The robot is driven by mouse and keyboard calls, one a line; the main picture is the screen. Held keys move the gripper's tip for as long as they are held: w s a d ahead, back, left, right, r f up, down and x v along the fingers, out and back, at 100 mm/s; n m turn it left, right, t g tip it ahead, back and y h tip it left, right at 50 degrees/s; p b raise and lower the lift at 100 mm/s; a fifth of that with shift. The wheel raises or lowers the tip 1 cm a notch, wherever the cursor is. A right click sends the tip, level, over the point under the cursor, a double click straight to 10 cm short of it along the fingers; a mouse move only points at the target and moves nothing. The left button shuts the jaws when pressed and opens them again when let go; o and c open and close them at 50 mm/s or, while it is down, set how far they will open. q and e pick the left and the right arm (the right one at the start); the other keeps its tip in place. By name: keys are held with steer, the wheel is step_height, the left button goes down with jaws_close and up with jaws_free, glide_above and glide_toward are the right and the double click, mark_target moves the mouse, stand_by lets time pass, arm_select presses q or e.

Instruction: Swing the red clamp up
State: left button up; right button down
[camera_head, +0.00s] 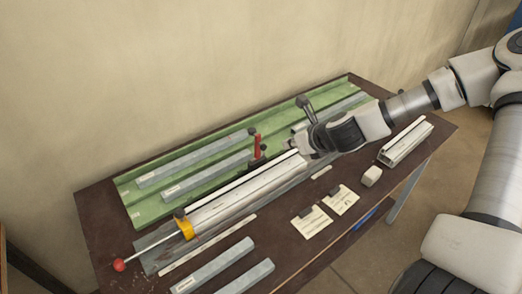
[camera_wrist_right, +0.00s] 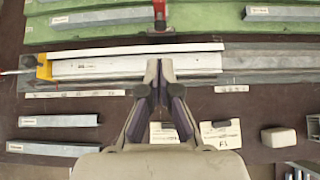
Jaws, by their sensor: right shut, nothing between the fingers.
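The red clamp (camera_head: 257,147) stands beside the far edge of the long aluminium profile (camera_head: 245,190), near its right part. Its red part points up in the head view, with dark parts at its foot. In the right wrist view the red clamp (camera_wrist_right: 160,14) is at the top edge and partly cut off. My right gripper (camera_head: 302,148) is shut and empty, over the profile and to the right of the clamp in the head view. In the right wrist view my gripper tips (camera_wrist_right: 160,68) are close together, below the clamp and apart from it. My left gripper is not in view.
A yellow clamp (camera_head: 184,228) with a red-knobbed rod (camera_head: 119,264) sits at the profile's left end. Grey bars lie on a green board (camera_head: 145,212) behind and at the front of the table. Paper cards (camera_head: 311,221), a pale block (camera_head: 371,176) and a short profile (camera_head: 405,143) lie nearby.

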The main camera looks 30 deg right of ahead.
mark_target(259, 140)
steer(key=b+x, duration=0.2)
steer(key=x, duration=0.3)
steer(key=b+x, duration=0.2)
steer(key=x, duration=0.3)
steer(key=shift+a+f, duration=0.1)
steer(key=shift+a, duration=0.1)
steer(key=w, duration=0.3)
steer(key=shift+w+d+r+p, duration=0.2)
steer(key=shift+r+p, duration=0.1)
steer(key=shift+p, duration=0.1)
steer(key=shift+w+a, duration=0.2)
steer(key=shift+a, duration=0.05)
steer(key=shift+d, duration=0.1)
